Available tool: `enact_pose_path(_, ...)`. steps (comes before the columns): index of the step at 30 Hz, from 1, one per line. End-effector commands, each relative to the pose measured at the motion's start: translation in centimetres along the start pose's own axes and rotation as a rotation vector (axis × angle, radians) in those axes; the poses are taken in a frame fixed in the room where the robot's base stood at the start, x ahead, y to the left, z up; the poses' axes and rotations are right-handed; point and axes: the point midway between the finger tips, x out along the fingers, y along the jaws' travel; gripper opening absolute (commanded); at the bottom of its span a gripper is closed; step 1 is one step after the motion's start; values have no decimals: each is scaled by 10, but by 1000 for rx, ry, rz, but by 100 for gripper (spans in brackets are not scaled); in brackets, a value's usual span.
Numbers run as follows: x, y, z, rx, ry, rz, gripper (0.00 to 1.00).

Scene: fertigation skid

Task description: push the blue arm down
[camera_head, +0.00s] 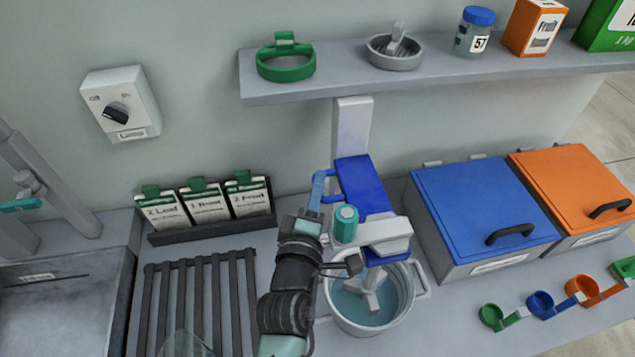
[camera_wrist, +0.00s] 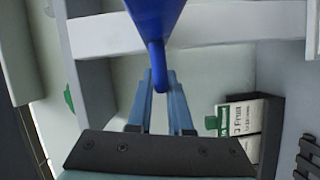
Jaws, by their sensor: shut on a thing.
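The blue arm (camera_head: 362,185) belongs to a stand mixer mounted above a metal pot (camera_head: 338,318) of bluish liquid. A pale paddle (camera_head: 371,299) hangs from the mixer into the pot. My gripper (camera_head: 322,183) is at the left side of the blue arm, its light blue fingers at a thin blue bar there. In the wrist view, my gripper (camera_wrist: 160,88) is shut on the rounded end of a blue bar of the blue arm (camera_wrist: 154,20). My wrist hides part of the pot's left side.
A shelf (camera_head: 440,78) runs above the mixer. A blue-lidded bin (camera_head: 475,205) and an orange-lidded bin (camera_head: 575,180) stand right. A card holder (camera_head: 212,229) and slatted rack (camera_head: 200,290) lie left. Coloured scoops (camera_head: 541,304) lie at the front right.

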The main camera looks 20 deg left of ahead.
Motion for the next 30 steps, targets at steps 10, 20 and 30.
enact_pose_path(10,4,-63,11,1,-3,-11,0)
enact_pose_path(20,4,-72,13,2,-4,-14,0)
enact_pose_path(30,3,-74,13,2,-6,-18,34)
